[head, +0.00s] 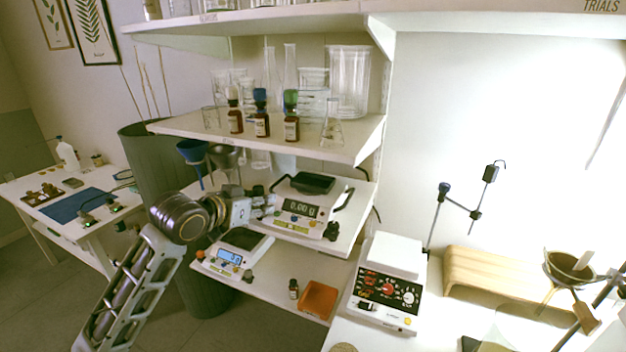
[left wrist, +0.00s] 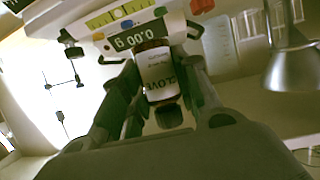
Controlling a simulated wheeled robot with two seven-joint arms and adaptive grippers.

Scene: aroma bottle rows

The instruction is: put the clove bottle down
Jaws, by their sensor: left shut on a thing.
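The clove bottle (left wrist: 158,72) shows in the left wrist view as a small brown bottle with a white label reading CLOVE, upside down in that picture. My left gripper (left wrist: 160,92) is shut on it, one finger on each side. In the head view my left gripper (head: 262,203) is at the left of the middle shelf, in front of the scale with the 0.00 g display (head: 300,208). The bottle is too small and covered to make out clearly there. Whether its base touches anything cannot be told. My right gripper is not in view.
A second scale (head: 238,250), a small dark bottle (head: 293,289) and an orange tray (head: 319,299) are on the lower shelf. A white hotplate (head: 387,285) stands right.

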